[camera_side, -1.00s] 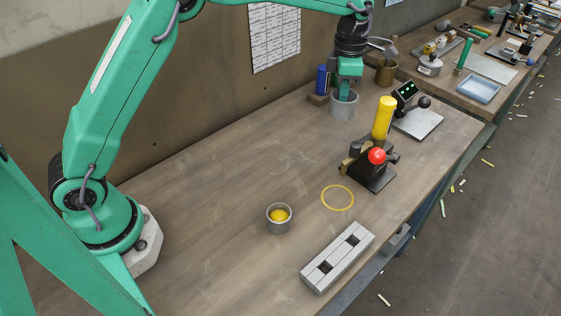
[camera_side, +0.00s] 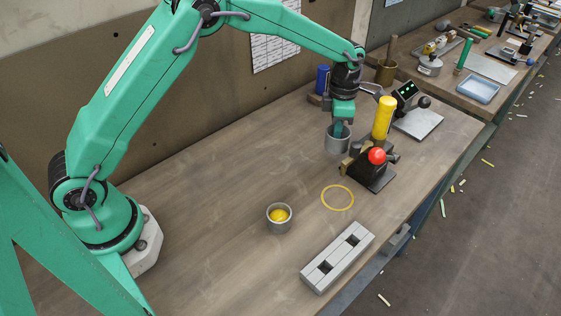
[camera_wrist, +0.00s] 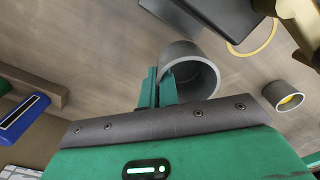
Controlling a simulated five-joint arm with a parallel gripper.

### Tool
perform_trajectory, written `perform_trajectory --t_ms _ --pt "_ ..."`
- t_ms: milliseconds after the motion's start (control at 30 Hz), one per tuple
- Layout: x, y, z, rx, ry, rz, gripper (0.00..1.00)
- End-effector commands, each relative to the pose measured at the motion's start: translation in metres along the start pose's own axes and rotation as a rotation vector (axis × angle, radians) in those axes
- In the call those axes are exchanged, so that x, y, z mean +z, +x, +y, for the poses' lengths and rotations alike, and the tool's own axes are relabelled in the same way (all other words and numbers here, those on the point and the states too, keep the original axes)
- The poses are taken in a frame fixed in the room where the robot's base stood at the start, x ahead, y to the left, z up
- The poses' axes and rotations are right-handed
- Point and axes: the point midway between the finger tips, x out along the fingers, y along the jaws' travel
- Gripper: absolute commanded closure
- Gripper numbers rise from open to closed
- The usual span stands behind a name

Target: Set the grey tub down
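The grey tub (camera_side: 339,146) is an open cylinder near the back of the bench, upright or nearly so. My gripper (camera_side: 338,130) points down at its rim. In the wrist view the teal fingers (camera_wrist: 157,88) are closed on the wall of the tub (camera_wrist: 178,50), one inside and one outside. I cannot tell how far its bottom is from the bench. A yellow ring (camera_side: 322,198) is marked on the bench, nearer the camera, with nothing standing in it.
A fixture with a yellow roll (camera_side: 383,118) and red ball (camera_side: 377,156) stands just right of the tub. A smaller grey cup (camera_side: 279,227) with yellow inside and a slotted grey block (camera_side: 337,258) are in front. A blue roll (camera_side: 322,80) stands behind. The bench's left middle is clear.

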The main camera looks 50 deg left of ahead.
Motion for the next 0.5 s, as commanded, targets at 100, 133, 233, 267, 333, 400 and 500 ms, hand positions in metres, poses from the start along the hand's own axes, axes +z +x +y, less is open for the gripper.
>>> perform_trajectory --t_ms 100,133,233,267,333,400,500 --pt "0.0 0.009 0.0 0.0 0.0 0.0 1.0" --pt "0.0 0.01 0.0 0.0 0.0 -0.001 1.0" --pt "0.0 0.011 0.0 0.001 0.0 -0.001 1.0" --pt "0.0 0.011 0.0 0.001 0.0 -0.001 1.0" --pt "0.0 0.013 0.0 0.0 0.0 0.0 1.0" --pt "0.0 0.017 0.0 -0.001 0.0 0.001 1.0" --pt "0.0 0.026 0.0 -0.001 0.0 0.001 1.0"
